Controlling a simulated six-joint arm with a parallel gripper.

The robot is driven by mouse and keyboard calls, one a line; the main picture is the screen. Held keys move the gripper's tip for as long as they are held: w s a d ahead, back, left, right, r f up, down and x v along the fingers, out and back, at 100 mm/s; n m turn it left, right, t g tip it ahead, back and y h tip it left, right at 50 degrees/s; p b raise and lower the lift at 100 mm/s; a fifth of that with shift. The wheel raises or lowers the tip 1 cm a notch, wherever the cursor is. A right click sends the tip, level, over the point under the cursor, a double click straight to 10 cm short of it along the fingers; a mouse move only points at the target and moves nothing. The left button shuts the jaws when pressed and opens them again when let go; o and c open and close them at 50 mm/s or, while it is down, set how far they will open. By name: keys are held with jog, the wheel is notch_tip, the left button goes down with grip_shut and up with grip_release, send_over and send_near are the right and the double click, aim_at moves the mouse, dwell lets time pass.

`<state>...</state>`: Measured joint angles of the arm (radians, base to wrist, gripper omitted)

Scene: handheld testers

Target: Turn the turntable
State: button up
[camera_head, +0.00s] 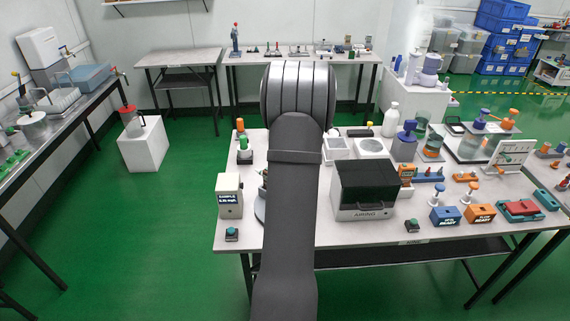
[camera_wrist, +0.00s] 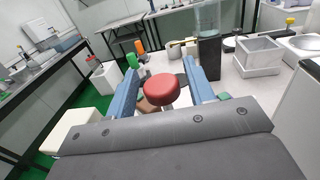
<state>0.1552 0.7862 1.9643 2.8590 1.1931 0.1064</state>
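In the wrist view a round red knob (camera_wrist: 162,88) stands between the two blue fingers of my gripper (camera_wrist: 160,68). My gripper is open, with a gap showing on each side of the knob. A brown piece (camera_wrist: 146,105) shows partly below the knob. In the head view my arm covers most of this spot. Only the edge of a grey rounded base (camera_head: 259,206) shows left of the arm, perhaps the turntable. My fingers are hidden there.
A white sample box (camera_head: 230,196) stands close on the left. A dark-topped box (camera_head: 365,190) stands close on the right. Green (camera_head: 245,150) and orange (camera_head: 240,126) items are behind on the left. A white open bin (camera_wrist: 257,56) is at the wrist view's right.

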jog(key=shift+s, duration=0.1)
jog(key=s+d, duration=0.2)
jog(key=s, duration=1.5)
